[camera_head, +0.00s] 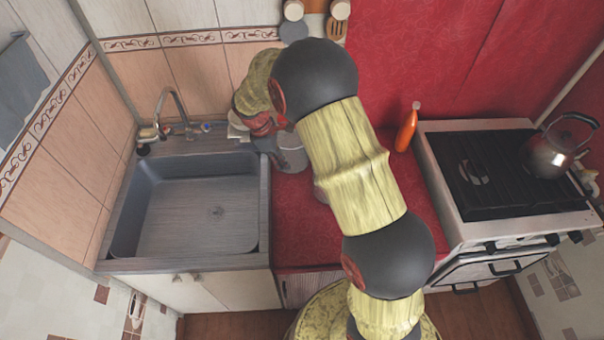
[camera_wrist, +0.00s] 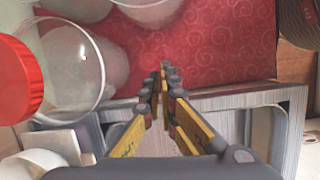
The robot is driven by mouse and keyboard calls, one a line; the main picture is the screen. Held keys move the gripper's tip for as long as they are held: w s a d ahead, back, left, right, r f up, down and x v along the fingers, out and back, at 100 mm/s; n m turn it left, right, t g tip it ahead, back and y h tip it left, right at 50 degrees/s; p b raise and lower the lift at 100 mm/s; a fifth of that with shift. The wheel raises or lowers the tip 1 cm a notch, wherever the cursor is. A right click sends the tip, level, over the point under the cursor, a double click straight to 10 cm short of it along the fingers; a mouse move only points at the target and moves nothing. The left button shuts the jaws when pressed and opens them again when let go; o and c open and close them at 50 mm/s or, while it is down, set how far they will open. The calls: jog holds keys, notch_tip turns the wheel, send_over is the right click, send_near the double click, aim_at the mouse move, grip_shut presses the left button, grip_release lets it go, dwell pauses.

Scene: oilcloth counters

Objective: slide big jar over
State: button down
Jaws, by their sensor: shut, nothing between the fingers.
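In the wrist view, a large clear glass jar (camera_wrist: 72,72) stands at the left, with a red lid (camera_wrist: 14,80) at the frame's left edge. I cannot tell for sure whether this is the big jar. My gripper (camera_wrist: 166,72) is shut and empty, its fingers together over the red counter, to the right of the jar and apart from it. In the head view my arm hides most of this spot, and a greyish shape (camera_head: 291,158) shows by my wrist, too unclear to name.
More clear glassware (camera_wrist: 148,9) stands along the wrist view's top left. The sink (camera_head: 200,210) is left of the red counter (camera_head: 300,235). An orange bottle (camera_head: 406,128) and a stove (camera_head: 490,170) with a kettle (camera_head: 549,150) are right. Red counter ahead of my fingers is clear.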

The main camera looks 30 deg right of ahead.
jog(key=shift+n, duration=0.8)
jog(key=b+x, duration=0.2)
jog(key=x, duration=0.7)
jog(key=shift+s+d+f, duration=0.25)
jog(key=shift+d+f, duration=0.05)
jog(key=shift+f, duration=0.05)
jog(key=d, duration=0.1)
jog(key=s+d, duration=0.1)
jog(key=d, duration=0.1)
jog(key=shift+b, duration=0.3)
jog(key=shift+s+d, duration=0.2)
jog(key=shift+d, duration=0.2)
jog(key=s+d+p, duration=0.2)
jog(key=d, duration=0.4)
jog(key=s+d+p, duration=0.2)
jog(key=s+d, duration=0.1)
jog(key=d, duration=0.4)
jog(key=s+d+p, duration=0.2)
jog(key=d, duration=0.4)
jog(key=shift+s+d, duration=0.25)
